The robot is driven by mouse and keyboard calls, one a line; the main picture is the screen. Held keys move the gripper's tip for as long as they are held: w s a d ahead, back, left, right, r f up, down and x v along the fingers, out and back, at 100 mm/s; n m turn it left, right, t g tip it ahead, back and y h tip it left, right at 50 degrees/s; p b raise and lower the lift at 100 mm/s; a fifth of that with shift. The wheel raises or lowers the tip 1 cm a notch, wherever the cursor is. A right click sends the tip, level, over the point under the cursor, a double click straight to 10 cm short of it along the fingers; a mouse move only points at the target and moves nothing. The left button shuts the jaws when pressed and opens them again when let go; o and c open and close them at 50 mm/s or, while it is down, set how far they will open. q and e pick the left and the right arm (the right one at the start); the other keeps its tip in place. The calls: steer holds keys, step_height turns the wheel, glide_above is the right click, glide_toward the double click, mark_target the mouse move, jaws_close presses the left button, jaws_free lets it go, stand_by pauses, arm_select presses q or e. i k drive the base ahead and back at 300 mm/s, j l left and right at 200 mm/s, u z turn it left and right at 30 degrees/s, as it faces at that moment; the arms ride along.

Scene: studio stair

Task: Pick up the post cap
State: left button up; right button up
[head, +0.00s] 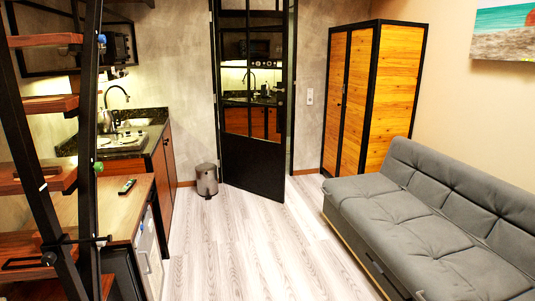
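I cannot make out the post cap for certain. A small green piece (98,166) sits against the black stair post at the left, and a small blue-green piece (101,39) shows higher on the same post. Both are too small to tell what they are. Neither of my grippers is in view.
A stair with wooden treads (45,180) and black posts fills the left edge. Beside it is a wooden counter (125,205) with a dark remote (127,185). A grey sofa (420,235) stands right, a bin (207,180) near the black door (253,150). The middle floor is clear.

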mark_target(37, 239)
steer(key=u, duration=1.45)
steer(key=i+l+u, duration=0.15)
steer(key=i+l, duration=0.15)
steer(key=l, duration=0.15)
